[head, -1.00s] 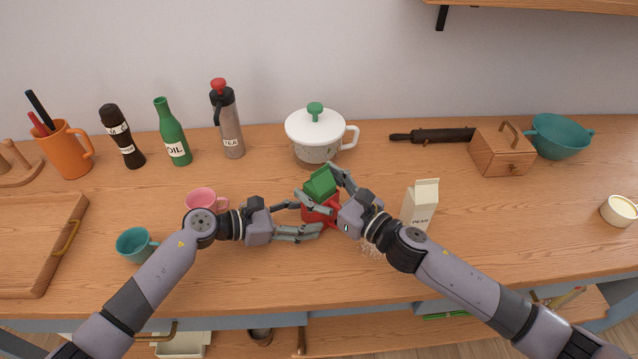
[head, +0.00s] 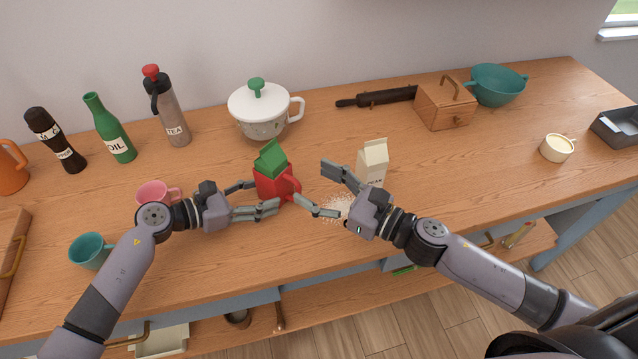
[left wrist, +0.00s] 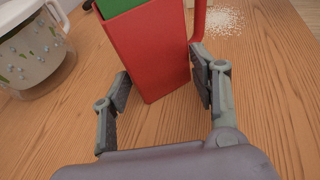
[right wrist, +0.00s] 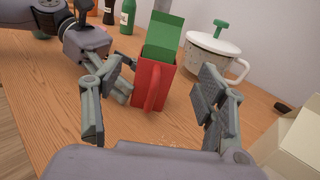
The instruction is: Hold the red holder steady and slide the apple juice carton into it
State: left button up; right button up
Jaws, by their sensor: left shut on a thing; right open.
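The red holder (head: 272,184) stands upright on the counter, with its handle on the right. A green carton, the apple juice carton (head: 270,157), stands inside it with its gabled top above the rim; its label is hidden. My left gripper (head: 256,198) is shut on the holder low down from the left; its fingers flank the red walls in the left wrist view (left wrist: 162,80). My right gripper (head: 324,190) is open and empty, to the right of the holder and apart from it. In the right wrist view the holder (right wrist: 152,84) and carton (right wrist: 162,38) show between its fingers.
A cream pear carton (head: 373,160) stands close behind my right gripper, near spilled white grains (head: 338,208). A white lidded pot (head: 262,112) is behind the holder. A pink cup (head: 157,192) and teal cup (head: 90,249) are by my left arm. The front right counter is clear.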

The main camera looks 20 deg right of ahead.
pick_arm(q)
jog(key=shift+f, duration=0.15)
jog(key=o, duration=0.9)
jog(key=shift+o, duration=0.2)
